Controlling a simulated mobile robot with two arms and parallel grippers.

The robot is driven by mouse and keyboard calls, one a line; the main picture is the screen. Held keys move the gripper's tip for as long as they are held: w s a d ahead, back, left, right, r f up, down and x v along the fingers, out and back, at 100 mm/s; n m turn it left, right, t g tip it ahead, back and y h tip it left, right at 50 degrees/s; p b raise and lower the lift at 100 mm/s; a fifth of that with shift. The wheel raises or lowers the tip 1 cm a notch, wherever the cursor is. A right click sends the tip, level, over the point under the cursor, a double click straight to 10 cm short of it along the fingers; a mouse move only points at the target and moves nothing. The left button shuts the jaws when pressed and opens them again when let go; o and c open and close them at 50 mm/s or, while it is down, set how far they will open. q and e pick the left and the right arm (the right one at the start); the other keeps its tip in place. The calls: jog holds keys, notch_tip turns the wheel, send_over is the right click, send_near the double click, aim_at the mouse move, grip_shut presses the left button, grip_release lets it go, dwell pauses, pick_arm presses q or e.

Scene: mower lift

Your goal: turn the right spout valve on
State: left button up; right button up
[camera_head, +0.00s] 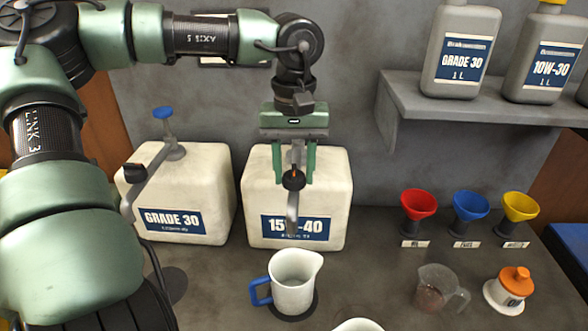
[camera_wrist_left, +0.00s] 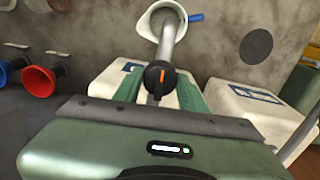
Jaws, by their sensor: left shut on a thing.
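The right spout valve is a black knob with an orange mark (camera_head: 293,181) on the grey spout of the white 15W-40 container (camera_head: 325,190). It also shows in the left wrist view (camera_wrist_left: 158,76), where the orange mark runs roughly along the pipe. My left gripper (camera_head: 296,176) reaches down in front of this container, its green fingers on either side of the knob and shut on it. A white jug with a blue handle (camera_head: 295,281) stands below the spout. In the left wrist view the jug (camera_wrist_left: 150,22) is beyond the pipe's end. My right gripper is out of view.
The GRADE 30 container (camera_head: 205,180), with its own spout and black knob (camera_head: 133,172), stands left. Red, blue and yellow funnels (camera_head: 470,206), a clear beaker (camera_head: 438,290) and an orange-topped item (camera_head: 512,287) are right. Bottles (camera_head: 460,60) stand on the shelf (camera_head: 470,108).

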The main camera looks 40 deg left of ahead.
aim_at(294, 170)
pick_arm(q)
jog(key=shift+m, duration=0.4)
jog(key=o, duration=1.4)
jog(key=shift+c, duration=0.2)
notch_tip(294, 170, up, 8)
jog(key=shift+f+b, duration=0.15)
jog(key=shift+b, duration=0.4)
jog(key=shift+f, duration=0.1)
